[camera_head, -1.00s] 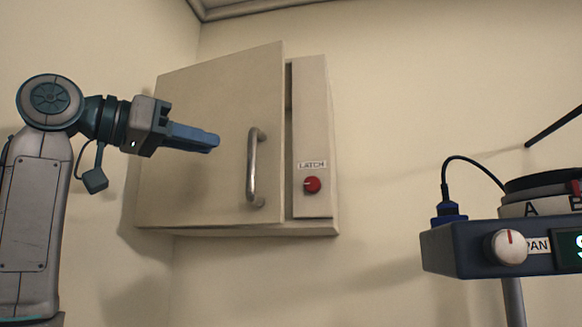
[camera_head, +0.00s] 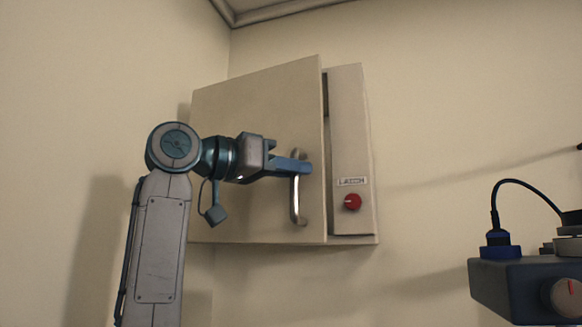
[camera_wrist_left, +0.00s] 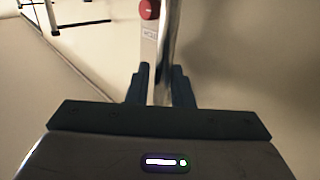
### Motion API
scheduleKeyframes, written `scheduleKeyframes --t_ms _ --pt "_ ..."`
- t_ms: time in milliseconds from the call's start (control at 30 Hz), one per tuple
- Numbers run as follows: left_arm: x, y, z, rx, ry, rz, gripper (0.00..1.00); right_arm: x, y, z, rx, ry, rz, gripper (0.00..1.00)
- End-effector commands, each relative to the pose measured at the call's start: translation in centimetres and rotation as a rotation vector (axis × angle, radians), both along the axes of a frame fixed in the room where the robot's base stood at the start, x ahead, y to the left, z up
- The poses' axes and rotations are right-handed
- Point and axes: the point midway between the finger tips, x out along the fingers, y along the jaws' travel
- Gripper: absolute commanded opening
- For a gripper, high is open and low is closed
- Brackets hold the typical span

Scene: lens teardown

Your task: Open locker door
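The locker (camera_head: 352,100) is a beige wall cabinet, and its door (camera_head: 235,110) stands slightly ajar, with a narrow dark gap at its right edge. A silver vertical bar handle (camera_head: 297,205) is on the door's right side. My left gripper (camera_head: 304,167) is at the upper half of the handle. In the left wrist view, the fingers (camera_wrist_left: 160,85) lie on either side of a pale bar-like strip; whether they press on the handle is unclear. The red latch knob (camera_head: 352,202) sits on the panel right of the door and shows in the left wrist view (camera_wrist_left: 149,9). My right gripper is out of view.
A ceiling edge (camera_head: 285,8) runs above the locker. A dark-framed object (camera_wrist_left: 75,12) shows at the wrist view's upper left.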

Motion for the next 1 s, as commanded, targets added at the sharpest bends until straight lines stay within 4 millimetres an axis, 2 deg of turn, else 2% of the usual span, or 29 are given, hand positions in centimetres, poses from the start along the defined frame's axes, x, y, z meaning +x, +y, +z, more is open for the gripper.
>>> scheduleKeyframes --t_ms 33,133,767,1000 --pt "0.0 0.0 0.0 0.000 0.000 0.000 0.18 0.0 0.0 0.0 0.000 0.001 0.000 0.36" --pt "0.0 0.0 0.0 0.000 0.000 -0.001 0.00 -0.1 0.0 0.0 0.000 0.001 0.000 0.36" --pt "-0.2 0.4 0.0 0.001 0.000 -0.008 0.00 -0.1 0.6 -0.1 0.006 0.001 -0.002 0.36" --pt "-0.6 1.5 -0.1 0.001 0.000 -0.023 0.00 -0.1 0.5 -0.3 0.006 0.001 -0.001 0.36"
